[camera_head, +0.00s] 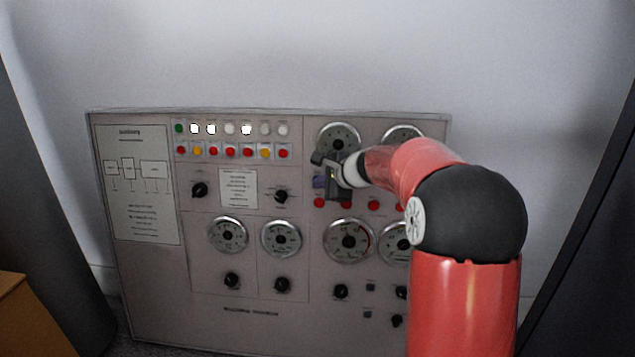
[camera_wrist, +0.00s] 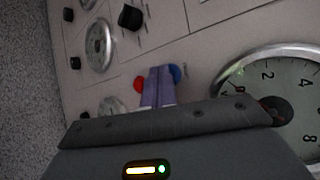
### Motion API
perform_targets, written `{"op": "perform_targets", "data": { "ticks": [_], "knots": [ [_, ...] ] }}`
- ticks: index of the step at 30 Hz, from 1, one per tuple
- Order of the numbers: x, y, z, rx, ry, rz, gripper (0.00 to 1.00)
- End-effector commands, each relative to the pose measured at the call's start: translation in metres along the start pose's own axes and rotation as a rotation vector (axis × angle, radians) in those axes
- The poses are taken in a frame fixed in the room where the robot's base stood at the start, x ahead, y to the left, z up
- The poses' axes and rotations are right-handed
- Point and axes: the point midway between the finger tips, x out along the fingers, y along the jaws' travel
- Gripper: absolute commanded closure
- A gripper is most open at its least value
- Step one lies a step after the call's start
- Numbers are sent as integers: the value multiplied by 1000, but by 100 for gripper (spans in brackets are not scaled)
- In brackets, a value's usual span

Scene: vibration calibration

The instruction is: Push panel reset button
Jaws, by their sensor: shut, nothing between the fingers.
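A grey control panel (camera_head: 250,315) stands upright against the wall. A row of red buttons (camera_head: 374,205) runs below its upper gauges, and a blue button (camera_head: 318,182) sits above the leftmost red one (camera_head: 319,203). My gripper (camera_head: 326,181) is in front of this area, below the upper left gauge. In the wrist view, my gripper's fingers (camera_wrist: 158,85) are shut together and empty, pointing at the panel. A red button (camera_wrist: 140,84) shows at their left and a blue button (camera_wrist: 175,74) at their right, both partly hidden. I cannot tell whether the fingertips touch anything. No reset label is readable.
Large round gauges (camera_head: 349,241) and black knobs (camera_head: 231,280) stand out from the panel. Lamps and small coloured buttons (camera_head: 230,151) line its upper left. A yellow-brown box (camera_head: 28,318) is at lower left. My arm hides the panel's right side.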

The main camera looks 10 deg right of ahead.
Motion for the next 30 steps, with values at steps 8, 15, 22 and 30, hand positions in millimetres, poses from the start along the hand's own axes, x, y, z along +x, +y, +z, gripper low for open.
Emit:
{"op": "perform_targets", "data": {
  "ticks": [8,15,22,30],
  "knots": [
    [-2,2,1,0,1,-1,100],
    [-10,8,7,0,1,-1,100],
    [-12,8,8,0,1,-1,100],
    [-19,14,14,-1,0,-1,100]
  ]
}}
